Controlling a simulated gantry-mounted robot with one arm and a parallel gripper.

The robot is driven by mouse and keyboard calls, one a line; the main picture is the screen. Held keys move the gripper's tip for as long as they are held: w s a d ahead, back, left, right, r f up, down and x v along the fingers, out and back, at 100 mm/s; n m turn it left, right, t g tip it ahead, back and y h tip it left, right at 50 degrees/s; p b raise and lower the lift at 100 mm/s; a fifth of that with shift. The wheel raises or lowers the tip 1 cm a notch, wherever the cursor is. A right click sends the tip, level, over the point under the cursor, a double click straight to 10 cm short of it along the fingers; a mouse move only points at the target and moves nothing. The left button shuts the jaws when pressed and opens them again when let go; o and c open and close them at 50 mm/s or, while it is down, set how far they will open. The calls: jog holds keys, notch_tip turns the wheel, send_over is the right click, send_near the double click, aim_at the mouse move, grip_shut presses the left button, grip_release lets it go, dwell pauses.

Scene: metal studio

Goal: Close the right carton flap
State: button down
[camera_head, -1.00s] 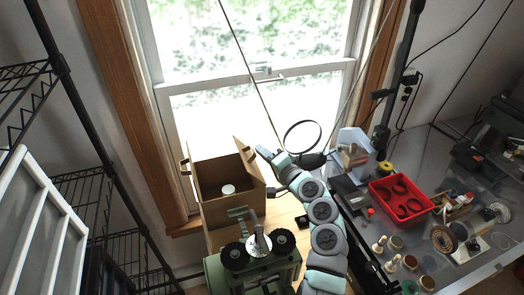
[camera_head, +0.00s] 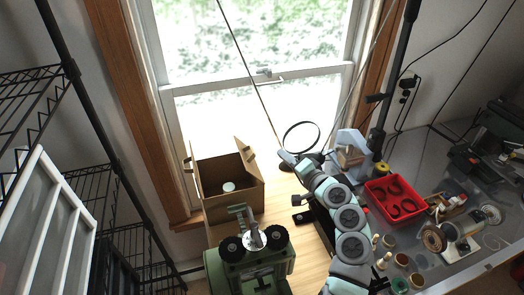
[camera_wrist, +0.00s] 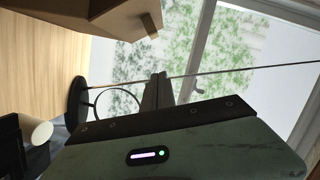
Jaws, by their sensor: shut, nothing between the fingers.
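The open brown carton (camera_head: 232,207) stands on the wooden table below the window. Its right flap (camera_head: 242,151) stands up, with a small tab on it. Its left side also has a raised part with a tab (camera_head: 188,163). A white round thing (camera_head: 229,187) lies inside. My gripper (camera_head: 284,154) is to the right of the right flap, apart from it. In the wrist view my gripper (camera_wrist: 156,88) is shut and empty, and part of the carton (camera_wrist: 100,18) with a tab shows at the upper left.
A green machine with black knobs (camera_head: 250,255) stands in front of the carton. A black ring on a stand (camera_head: 301,123) is behind my gripper. A red tray (camera_head: 397,200) lies on the right bench. A wire shelf (camera_head: 95,190) is at the left.

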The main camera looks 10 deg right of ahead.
aim_at(253, 156)
jog(key=w+a+f+p, duration=0.2)
jog(key=w+a, duration=0.4)
jog(key=shift+w+a+f, duration=0.2)
jog(key=shift+a+f, duration=0.05)
dwell(0.4)
